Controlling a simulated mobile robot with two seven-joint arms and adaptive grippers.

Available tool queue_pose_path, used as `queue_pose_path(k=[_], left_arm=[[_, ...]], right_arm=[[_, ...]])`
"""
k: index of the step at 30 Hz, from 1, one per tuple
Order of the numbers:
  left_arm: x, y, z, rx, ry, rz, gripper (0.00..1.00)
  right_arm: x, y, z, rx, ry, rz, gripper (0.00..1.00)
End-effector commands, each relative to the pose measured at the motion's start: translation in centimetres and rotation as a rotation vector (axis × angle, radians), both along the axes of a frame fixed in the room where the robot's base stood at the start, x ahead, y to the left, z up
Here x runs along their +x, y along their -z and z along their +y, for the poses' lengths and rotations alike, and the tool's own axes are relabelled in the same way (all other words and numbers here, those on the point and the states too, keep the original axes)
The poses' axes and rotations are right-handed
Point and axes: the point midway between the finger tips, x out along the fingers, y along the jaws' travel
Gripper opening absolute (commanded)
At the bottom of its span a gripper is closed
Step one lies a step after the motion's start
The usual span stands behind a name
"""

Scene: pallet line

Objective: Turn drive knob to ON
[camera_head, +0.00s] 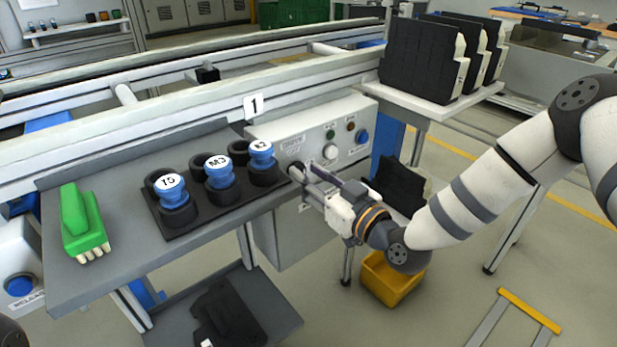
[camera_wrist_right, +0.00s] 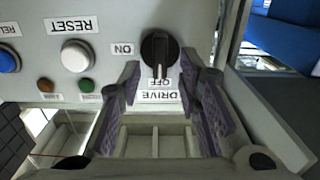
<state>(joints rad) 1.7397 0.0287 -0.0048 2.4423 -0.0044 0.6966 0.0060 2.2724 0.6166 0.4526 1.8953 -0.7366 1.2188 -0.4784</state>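The drive knob (camera_wrist_right: 160,48) is a round black knob on the light grey control box (camera_head: 283,225). In the right wrist view, which is upside down, its pale pointer lies toward the OFF label (camera_wrist_right: 165,83). The ON label (camera_wrist_right: 122,48) is to its left there. My right gripper (camera_wrist_right: 160,78) is open, with one finger on each side of the knob's lower part in that view; I cannot tell whether they touch it. In the head view the right gripper (camera_head: 304,172) is at the box front and mostly hides the knob. My left gripper is not in view.
A white RESET button (camera_wrist_right: 76,55), small green and brown lamps and a blue button (camera_head: 362,137) share the panel. A yellow bin (camera_head: 390,280) stands below my right arm.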

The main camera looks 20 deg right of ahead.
Motion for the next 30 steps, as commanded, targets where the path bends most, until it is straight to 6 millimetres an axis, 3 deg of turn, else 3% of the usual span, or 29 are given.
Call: queue_pose_path(k=[10,14,15,30], left_arm=[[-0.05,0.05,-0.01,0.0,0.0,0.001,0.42],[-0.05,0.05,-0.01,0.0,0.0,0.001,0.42],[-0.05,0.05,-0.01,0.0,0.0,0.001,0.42],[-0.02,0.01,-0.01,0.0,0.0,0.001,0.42]], right_arm=[[0.76,-0.03,0.32,0.002,-0.001,0.001,0.32],[0.74,-0.01,0.31,0.002,-0.001,0.001,0.02],[0.74,-0.01,0.31,0.002,0.0,0.002,0.0],[0.75,0.05,0.2,0.087,0.0,0.034,0.0]])
